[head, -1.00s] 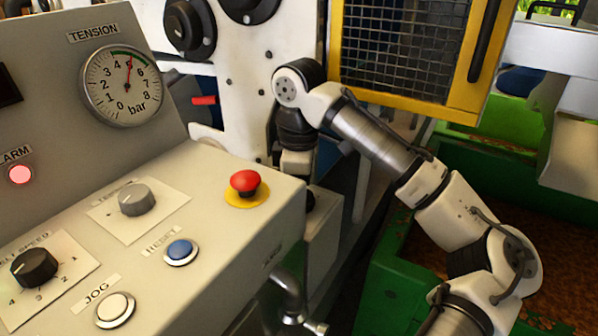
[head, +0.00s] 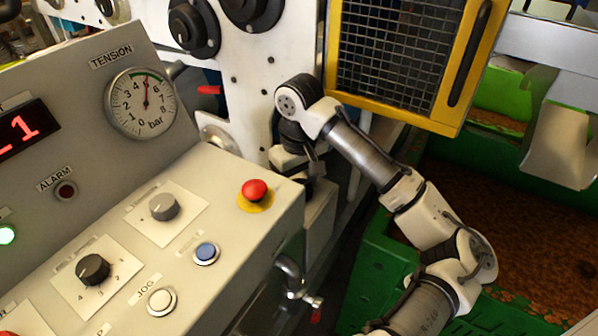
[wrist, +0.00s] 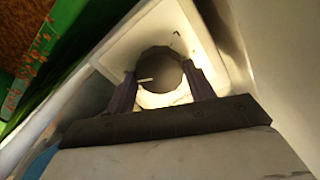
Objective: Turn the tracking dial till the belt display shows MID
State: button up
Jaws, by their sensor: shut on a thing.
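My gripper (wrist: 161,84) is shut on a dark round dial (wrist: 165,62), one finger on each side. A short pale mark on the dial points left in the wrist view. The dial sits on a pale square plate (wrist: 197,40). In the head view my wrist reaches down behind the far right end of the control desk; the dial and fingertips cannot be made out there. A display (head: 20,128) at the left edge shows red characters ending in "L1"; its left part and label are cut off, so I cannot tell whether it is the belt display.
The desk carries a red stop button (head: 255,191), grey knob (head: 163,207), black knob (head: 93,269), blue button (head: 206,253) and white button (head: 161,301). The tension gauge (head: 141,103) reads near 5. A yellow-framed mesh guard (head: 400,50) stands beside my arm.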

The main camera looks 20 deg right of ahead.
jog(key=shift+f+m+p, duration=0.1)
jog(key=shift+m+p, duration=0.4)
jog(key=shift+m, duration=0.1)
jog(key=o, duration=1)
jog(key=shift+c, duration=0.2)
notch_tip(320, 180, up, 14)
jog(key=shift+b, duration=0.3)
